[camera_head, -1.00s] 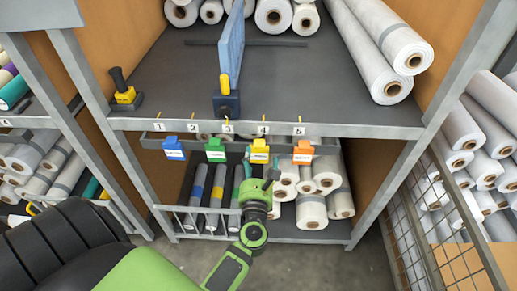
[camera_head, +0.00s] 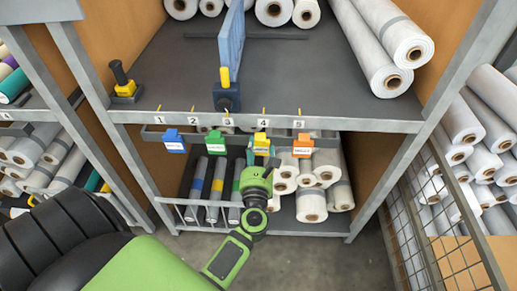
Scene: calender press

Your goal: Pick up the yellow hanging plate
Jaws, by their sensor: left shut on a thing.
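The yellow hanging plate (camera_head: 262,140) hangs under the front edge of the shelf, below the number 4, between the green plate and the orange plate. My left gripper (camera_head: 262,157) comes up from below and is shut on the lower part of the yellow plate. The fingers hide that part. The plate's top still lies in line with the other plates at the rail. My right gripper is not in view.
A blue plate (camera_head: 174,141), a green plate (camera_head: 215,143) and an orange plate (camera_head: 303,144) hang along the same edge. White rolls (camera_head: 311,204) lie on the lower shelf behind my gripper. A wire mesh panel (camera_head: 440,220) stands at the right.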

